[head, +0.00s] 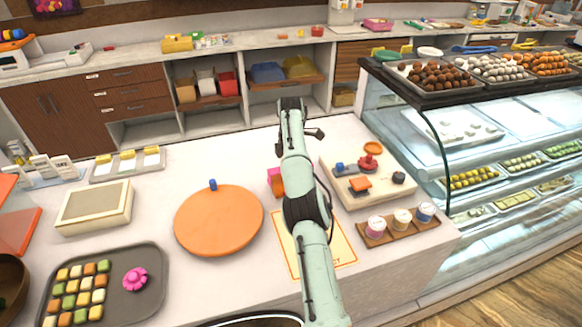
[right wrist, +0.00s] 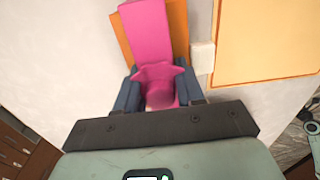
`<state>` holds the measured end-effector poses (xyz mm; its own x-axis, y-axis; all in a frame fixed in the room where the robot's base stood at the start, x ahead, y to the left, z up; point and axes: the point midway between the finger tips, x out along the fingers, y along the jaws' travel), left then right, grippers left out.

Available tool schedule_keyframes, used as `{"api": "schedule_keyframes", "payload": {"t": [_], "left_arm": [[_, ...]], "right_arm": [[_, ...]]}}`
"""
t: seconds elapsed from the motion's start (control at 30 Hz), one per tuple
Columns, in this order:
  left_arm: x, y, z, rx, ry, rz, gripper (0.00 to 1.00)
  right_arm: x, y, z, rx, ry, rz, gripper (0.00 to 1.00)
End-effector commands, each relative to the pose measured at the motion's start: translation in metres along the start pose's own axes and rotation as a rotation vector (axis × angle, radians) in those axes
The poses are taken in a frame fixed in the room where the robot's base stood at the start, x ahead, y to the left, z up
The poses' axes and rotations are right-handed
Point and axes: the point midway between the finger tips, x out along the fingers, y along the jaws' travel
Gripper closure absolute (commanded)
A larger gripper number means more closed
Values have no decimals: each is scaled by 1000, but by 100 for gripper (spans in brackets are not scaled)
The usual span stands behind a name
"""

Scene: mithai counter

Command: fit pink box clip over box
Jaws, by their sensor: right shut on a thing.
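The pink box clip (right wrist: 147,28) is a flat pink band with a star-shaped grip (right wrist: 160,75). In the right wrist view my right gripper (right wrist: 160,92) is shut on that grip, one blue-grey finger on each side. The band lies across an orange box (right wrist: 178,25), whose edges show on both sides of it. I cannot tell whether the clip is fully seated. In the head view the pink clip (head: 272,174) and orange box (head: 278,187) are partly hidden by my right arm, which also hides the fingertips. My left gripper is not in view.
A yellow-bordered sheet (head: 342,240) lies right of the box, with a small white block (right wrist: 203,57) beside the box. An orange round board (head: 215,222) lies left. A tool tray (head: 345,198) and a cup rack (head: 372,240) stand right, near the glass display case.

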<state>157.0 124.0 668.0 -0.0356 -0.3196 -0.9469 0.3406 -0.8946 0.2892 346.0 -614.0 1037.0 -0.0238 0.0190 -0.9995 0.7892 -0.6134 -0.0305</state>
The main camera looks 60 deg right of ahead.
Motion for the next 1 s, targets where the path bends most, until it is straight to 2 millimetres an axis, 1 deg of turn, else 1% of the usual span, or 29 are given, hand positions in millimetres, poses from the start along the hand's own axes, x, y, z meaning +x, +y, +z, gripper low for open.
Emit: {"api": "schedule_keyframes", "payload": {"t": [0.3, 0.33, 0.4, 1.0], "left_arm": [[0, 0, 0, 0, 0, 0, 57], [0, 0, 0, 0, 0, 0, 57], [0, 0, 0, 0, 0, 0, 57], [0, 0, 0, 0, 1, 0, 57]], "right_arm": [[1, 0, 0, 1, 0, -2, 91], [1, 0, 0, 1, 0, -2, 53], [1, 0, 0, 1, 1, -2, 33], [2, 2, -1, 11, 4, 5, 33]]}}
